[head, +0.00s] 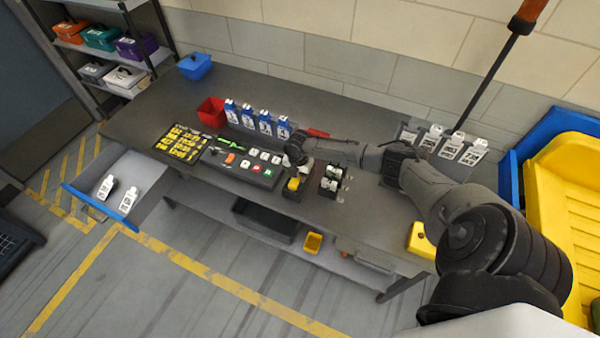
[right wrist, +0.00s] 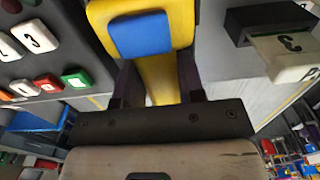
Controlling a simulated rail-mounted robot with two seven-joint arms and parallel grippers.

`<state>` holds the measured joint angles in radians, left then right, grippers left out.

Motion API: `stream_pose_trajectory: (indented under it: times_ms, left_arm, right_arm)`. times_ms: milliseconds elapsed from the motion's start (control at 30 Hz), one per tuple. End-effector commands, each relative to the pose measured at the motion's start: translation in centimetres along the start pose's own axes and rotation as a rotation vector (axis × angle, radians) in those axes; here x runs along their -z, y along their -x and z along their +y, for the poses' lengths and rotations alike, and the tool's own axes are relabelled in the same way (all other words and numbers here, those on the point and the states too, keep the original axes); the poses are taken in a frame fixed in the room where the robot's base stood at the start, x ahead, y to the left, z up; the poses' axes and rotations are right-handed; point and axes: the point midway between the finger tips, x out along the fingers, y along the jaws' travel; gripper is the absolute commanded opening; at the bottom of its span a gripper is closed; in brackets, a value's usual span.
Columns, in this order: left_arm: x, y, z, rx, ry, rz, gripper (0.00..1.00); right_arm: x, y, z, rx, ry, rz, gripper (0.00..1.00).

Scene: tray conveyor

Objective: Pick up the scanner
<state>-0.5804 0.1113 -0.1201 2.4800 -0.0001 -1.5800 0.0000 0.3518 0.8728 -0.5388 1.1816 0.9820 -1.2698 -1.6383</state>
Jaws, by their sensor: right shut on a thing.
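The scanner is yellow with a blue panel; it fills the top middle of the right wrist view (right wrist: 182,22). Its narrower yellow part lies between the two dark fingers of my right gripper (right wrist: 158,82), which is shut on it. In the head view, a small part of the scanner (head: 293,184) shows just below my right gripper (head: 296,160), over the front part of the workbench. The gripper and wrist hide the rest of it there. I cannot tell whether the scanner touches the bench. My left gripper is not in view.
A panel of buttons (head: 240,168) lies left of the scanner on the grey workbench (head: 370,222). A dark holder with white cards (head: 331,180) stands close on its right. Blue-and-white bottles (head: 264,122) and a red bin (head: 211,111) stand behind. Yellow crates (head: 570,170) are far right.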

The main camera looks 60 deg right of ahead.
Motion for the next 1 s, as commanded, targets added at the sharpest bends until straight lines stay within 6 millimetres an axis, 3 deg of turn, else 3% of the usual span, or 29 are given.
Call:
stream_pose_trajectory:
  times_ms: [367, 567, 800, 1000]
  left_arm:
    - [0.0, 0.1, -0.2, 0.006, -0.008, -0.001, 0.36]
    - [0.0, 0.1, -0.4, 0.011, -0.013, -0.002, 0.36]
    - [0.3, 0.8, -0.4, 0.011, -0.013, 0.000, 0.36]
    - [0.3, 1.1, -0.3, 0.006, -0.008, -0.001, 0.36]
  right_arm:
    - [-0.1, 1.1, 0.0, -0.002, 0.000, -0.001, 0.05]
    - [-0.1, 4.4, 0.0, -0.003, 0.002, -0.004, 0.05]
    - [0.2, 7.2, -5.2, 0.005, 0.005, -0.004, 0.05]
    - [0.3, 9.1, -8.4, 0.004, 0.002, -0.005, 0.05]
